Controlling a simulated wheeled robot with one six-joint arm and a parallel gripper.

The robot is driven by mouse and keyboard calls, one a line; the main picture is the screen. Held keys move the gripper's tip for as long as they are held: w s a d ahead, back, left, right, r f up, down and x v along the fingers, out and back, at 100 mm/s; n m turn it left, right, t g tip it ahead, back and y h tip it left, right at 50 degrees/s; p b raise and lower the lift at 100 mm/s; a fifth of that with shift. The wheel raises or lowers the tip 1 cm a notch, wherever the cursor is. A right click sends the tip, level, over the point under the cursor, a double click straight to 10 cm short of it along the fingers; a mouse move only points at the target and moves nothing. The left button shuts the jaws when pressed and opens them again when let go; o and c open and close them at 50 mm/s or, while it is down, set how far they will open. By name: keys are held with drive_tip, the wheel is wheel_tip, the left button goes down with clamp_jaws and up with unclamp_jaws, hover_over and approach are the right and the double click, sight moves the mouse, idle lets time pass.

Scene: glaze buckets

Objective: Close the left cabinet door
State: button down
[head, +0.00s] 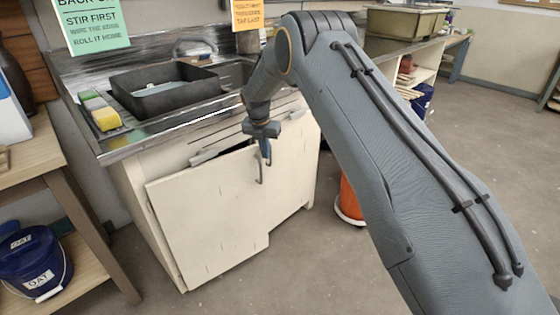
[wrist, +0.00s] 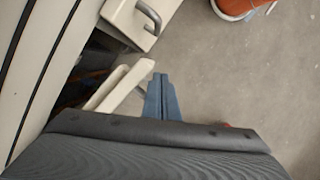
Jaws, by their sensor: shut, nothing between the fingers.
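The left cabinet door (head: 205,220) is a cream panel under the sink, standing partly open with a dark gap behind its top edge. In the wrist view its pale edge (wrist: 118,88) slants beside my fingers. My gripper (head: 266,158) is shut and empty, near the door's upper right part on the outer side. Its blue fingers also show in the wrist view (wrist: 161,92); I cannot tell whether they touch the door. A curved grey handle (head: 260,168) is just below the fingers. Another cream front with a handle (wrist: 150,15) shows in the wrist view.
A steel sink counter (head: 150,139) with a black tub (head: 165,93) is above the cabinet. An orange bucket (head: 349,198) stands on the floor to the right. A wooden shelf with a blue bucket (head: 33,262) is at left. The floor in front is clear.

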drive_tip(key=shift+w+a+n+b, duration=0.2)
drive_tip(key=shift+w+a+b, duration=0.1)
drive_tip(key=shift+w, duration=0.35)
drive_tip(key=shift+w+a+n+b, duration=0.2)
drive_tip(key=shift+w+a+b, duration=0.05)
drive_tip(key=shift+w, duration=0.35)
